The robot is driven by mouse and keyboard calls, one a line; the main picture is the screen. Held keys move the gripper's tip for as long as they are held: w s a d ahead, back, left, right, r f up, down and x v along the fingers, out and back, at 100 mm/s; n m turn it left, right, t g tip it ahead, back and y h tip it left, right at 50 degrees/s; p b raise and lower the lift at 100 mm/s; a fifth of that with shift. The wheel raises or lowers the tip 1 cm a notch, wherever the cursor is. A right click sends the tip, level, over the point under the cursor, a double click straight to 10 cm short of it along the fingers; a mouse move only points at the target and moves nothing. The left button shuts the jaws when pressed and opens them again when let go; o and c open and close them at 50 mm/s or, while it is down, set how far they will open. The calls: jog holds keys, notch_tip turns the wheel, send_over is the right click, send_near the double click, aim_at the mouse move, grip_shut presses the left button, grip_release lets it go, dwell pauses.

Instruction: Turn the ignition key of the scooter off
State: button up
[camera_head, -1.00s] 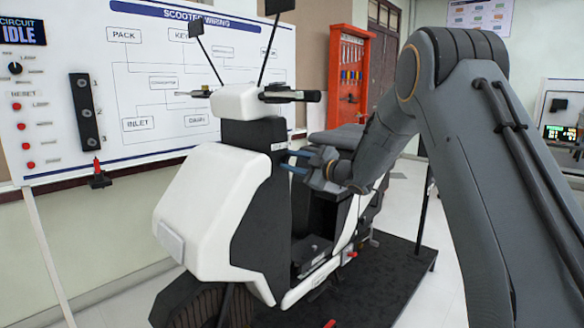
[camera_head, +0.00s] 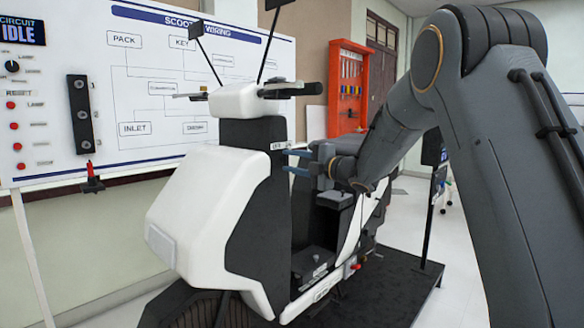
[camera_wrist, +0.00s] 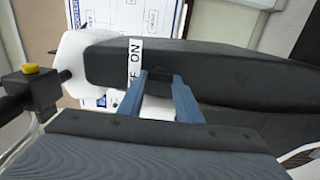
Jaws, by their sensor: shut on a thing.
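The white and black scooter (camera_head: 205,205) stands upright on a dark platform, its front toward the lower left in the head view. My gripper (camera_head: 288,161) reaches in from the right to the rear face of the black steering column, just under the handlebar. In the wrist view, the blue fingers of my gripper (camera_wrist: 158,82) close on a small dark key (camera_wrist: 158,74) at the black panel. A white label (camera_wrist: 134,62) beside it reads "ON", with other letters partly hidden by a finger. The key's exact angle cannot be told.
A wiring board (camera_head: 150,60) stands behind the scooter, with a control panel reading "IDLE" at its left. The handlebar (camera_head: 285,90) and mirrors rise above my gripper. A yellow-topped switch (camera_wrist: 30,69) shows at left in the wrist view. An orange tool rack (camera_head: 347,85) stands behind.

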dwell(0.5)
jog(key=o, duration=1)
jog(key=shift+o, duration=0.2)
jog(key=v, duration=0.7)
jog(key=shift+s+d, duration=0.3)
